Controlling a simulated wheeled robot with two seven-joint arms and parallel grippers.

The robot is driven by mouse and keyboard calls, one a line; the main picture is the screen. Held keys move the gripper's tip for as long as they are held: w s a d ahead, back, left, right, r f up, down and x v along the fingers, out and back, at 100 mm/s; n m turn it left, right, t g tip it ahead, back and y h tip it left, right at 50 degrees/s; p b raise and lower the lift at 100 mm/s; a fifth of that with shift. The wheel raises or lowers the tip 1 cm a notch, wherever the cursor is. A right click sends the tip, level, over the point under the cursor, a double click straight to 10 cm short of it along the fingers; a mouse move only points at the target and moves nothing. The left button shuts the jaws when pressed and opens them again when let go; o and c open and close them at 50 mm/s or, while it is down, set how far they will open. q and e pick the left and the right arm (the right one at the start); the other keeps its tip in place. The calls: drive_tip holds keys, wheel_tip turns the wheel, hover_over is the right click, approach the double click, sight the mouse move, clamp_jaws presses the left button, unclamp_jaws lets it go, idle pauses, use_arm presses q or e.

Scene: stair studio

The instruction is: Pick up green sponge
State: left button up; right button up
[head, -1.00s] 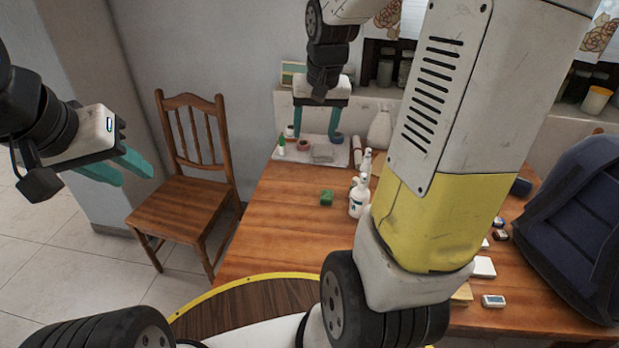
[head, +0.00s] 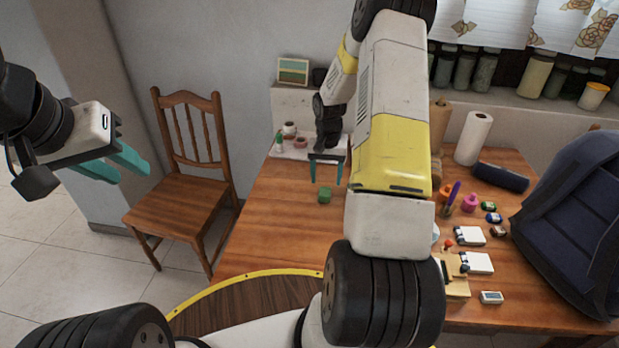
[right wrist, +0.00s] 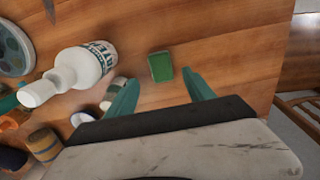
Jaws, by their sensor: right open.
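The green sponge (head: 324,196) is a small green block lying on the wooden table. In the right wrist view the sponge (right wrist: 160,66) lies flat beyond the fingertips, roughly between them. My right gripper (head: 327,184) is open and empty, pointing down above the table close to the sponge; its teal fingers also show in the right wrist view (right wrist: 158,82). I cannot tell its exact height over the sponge. My left gripper (head: 132,170) is open and empty, off to the left over the floor, away from the table.
At the table's right are notepads (head: 470,236), a navy backpack (head: 575,220) and a paper roll (head: 473,138). A wooden chair (head: 182,205) stands left. Bare tabletop (head: 270,225) surrounds the sponge's near side.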

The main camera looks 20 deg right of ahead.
sight(325, 192)
drive_tip(key=f, duration=0.5)
drive_tip(key=shift+a+f, duration=0.2)
drive_tip(key=shift+f, duration=0.05)
clamp_jaws()
drive_tip(key=shift+r, duration=0.1)
drive_tip(key=shift+r, duration=0.45)
drive_tip(key=r, duration=0.1)
drive_tip(key=s+r, duration=0.1)
drive_tip(key=shift+a+r, duration=0.2)
drive_tip(key=shift+r, duration=0.15)
drive_tip(key=s+a, duration=0.2)
drive_tip(key=s, duration=0.2)
drive_tip(key=s+a+r, duration=0.1)
drive_tip(key=s+a, duration=0.1)
drive_tip(key=s, duration=0.3)
drive_tip(key=s+a, duration=0.2)
drive_tip(key=s, duration=0.2)
drive_tip(key=shift+s+a+r, duration=0.15)
drive_tip(key=shift+s+a, duration=0.1)
